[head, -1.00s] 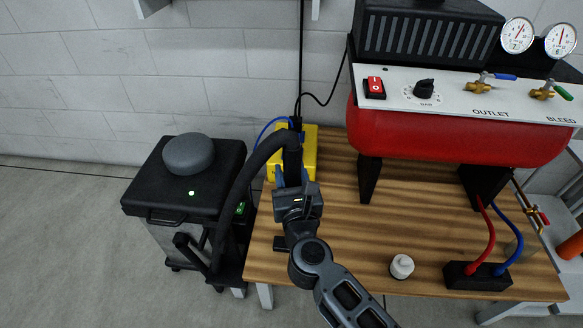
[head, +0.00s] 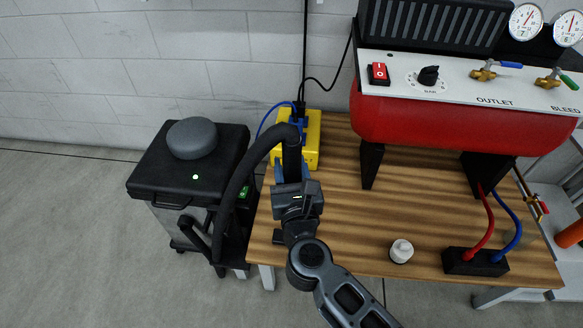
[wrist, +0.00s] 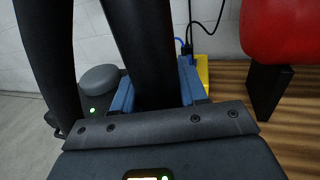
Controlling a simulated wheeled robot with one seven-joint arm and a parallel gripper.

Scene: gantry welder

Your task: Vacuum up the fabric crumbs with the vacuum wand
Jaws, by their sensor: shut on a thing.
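My gripper (head: 291,172) is over the left part of the wooden workbench. Its blue fingers are shut on the black vacuum wand (head: 291,153). In the wrist view the wand (wrist: 148,45) stands between the fingers (wrist: 156,88). A thick black hose (head: 246,167) arches from the wand's top down to the left toward the black-lidded vacuum unit (head: 150,178), whose small green light is lit. The wand's lower end is hidden behind my gripper and wrist. I cannot make out any fabric crumbs in either view.
A yellow box (head: 312,140) with blue plugs stands behind the wand on the workbench (head: 340,235). A red compressor tank (head: 450,135) on black legs fills the bench's back right. A white-capped bottle (head: 401,251) and a black hose block (head: 476,262) stand near the front edge.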

